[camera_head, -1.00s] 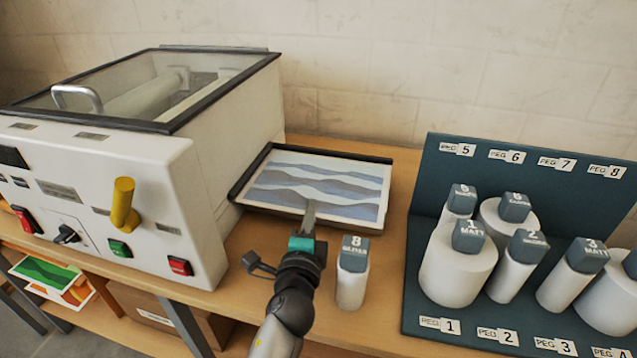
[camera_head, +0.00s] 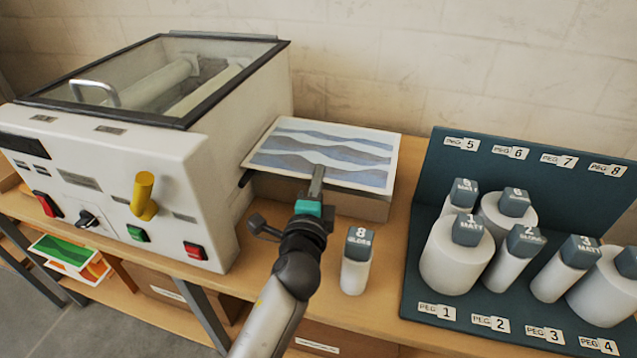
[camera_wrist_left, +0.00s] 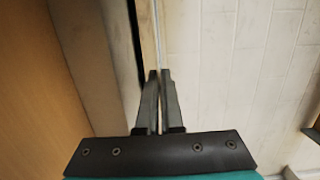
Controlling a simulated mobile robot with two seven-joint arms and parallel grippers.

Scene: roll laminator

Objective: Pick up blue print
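The blue print (camera_head: 330,150), a pale sheet with blue and grey wave bands, is raised over the output side of the laminator. My left gripper (camera_head: 318,172) is at its front edge, with the fingers shut on it. In the left wrist view the fingers of my left gripper (camera_wrist_left: 160,78) are close together, with the sheet seen edge-on as a thin line between them. The grey-brown support (camera_head: 374,207) under the print is mostly hidden by it. My right gripper is not in view.
The laminator (camera_head: 190,160) stands close on the left, with a yellow lever (camera_head: 144,196). A white roll marked 8 GLOSS (camera_head: 356,262) stands right of my arm. A dark peg rack (camera_head: 425,275) holds several rolls. Green and orange prints (camera_head: 70,255) lie on the lower shelf.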

